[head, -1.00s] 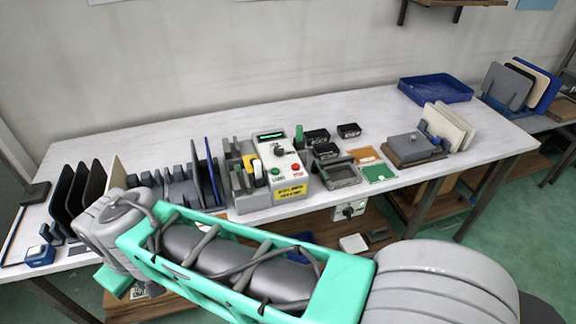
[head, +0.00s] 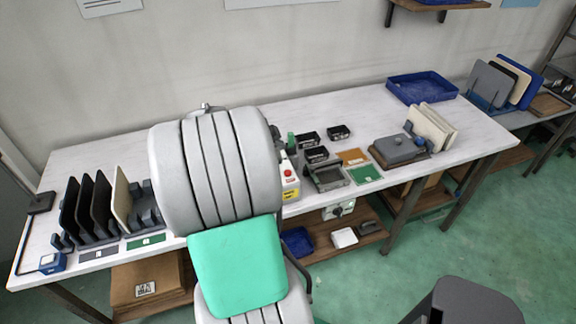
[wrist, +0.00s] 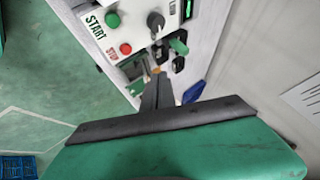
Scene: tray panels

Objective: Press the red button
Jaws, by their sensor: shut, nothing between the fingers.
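The red button (wrist: 126,48) sits on the white panel of the control box (wrist: 140,22), below the green START button (wrist: 113,19) and beside the STOP label. In the head view the red button (head: 287,173) just shows at the right edge of my arm, on the box (head: 290,188). My gripper (wrist: 157,76) is shut and empty. In the wrist view its tips appear below and right of the red button, apart from it in the picture; I cannot tell the distance. My arm hides the gripper and most of the box in the head view.
A black knob (wrist: 155,21) is right of the buttons. Small black bins (head: 316,154) and a grey tray (head: 327,176) stand right of the box. Upright panels (head: 90,205) stand at the left. A blue crate (head: 422,88) is at the back right.

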